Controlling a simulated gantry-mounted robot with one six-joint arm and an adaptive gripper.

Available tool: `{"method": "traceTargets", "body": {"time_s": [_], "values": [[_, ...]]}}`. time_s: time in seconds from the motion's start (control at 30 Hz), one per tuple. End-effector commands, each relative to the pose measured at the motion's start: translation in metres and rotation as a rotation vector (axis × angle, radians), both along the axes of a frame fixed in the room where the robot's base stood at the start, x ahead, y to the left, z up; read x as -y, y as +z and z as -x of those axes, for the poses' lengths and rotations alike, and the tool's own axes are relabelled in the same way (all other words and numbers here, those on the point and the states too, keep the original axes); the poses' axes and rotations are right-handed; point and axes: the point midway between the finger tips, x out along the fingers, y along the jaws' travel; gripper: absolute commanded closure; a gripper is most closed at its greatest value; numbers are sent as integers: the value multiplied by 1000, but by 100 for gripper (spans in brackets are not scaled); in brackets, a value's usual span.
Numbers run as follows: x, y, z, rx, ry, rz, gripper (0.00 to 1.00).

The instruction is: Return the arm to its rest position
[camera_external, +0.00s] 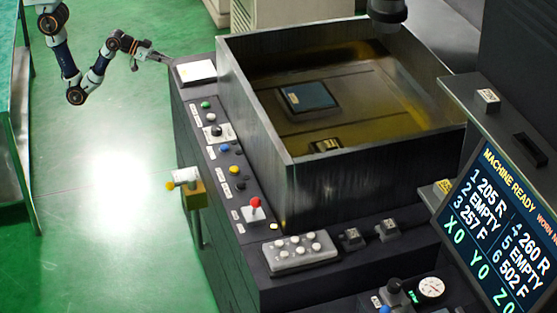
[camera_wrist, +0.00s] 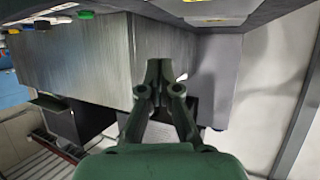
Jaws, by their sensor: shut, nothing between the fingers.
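My arm hangs at the upper left in the external view, bent at its joints. My gripper (camera_external: 164,59) points right, close to the machine's back left corner by a white pad (camera_external: 196,71). I cannot tell whether it touches the machine there. In the wrist view my gripper (camera_wrist: 160,66) has its fingertips together with nothing between them. A grey metal wall of the machine (camera_wrist: 88,62) lies beyond the fingers in that view.
An open tank (camera_external: 235,90) with yellowish liquid stands on the machine. Green floor (camera_external: 110,240) is free.

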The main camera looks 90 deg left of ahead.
Motion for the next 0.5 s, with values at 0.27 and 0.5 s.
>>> {"method": "traceTargets", "body": {"time_s": [0.27, 0.5], "values": [[-33, 135, 25, -48, 89, -31, 100], [-31, 259, 25, -47, 84, -30, 100]]}}
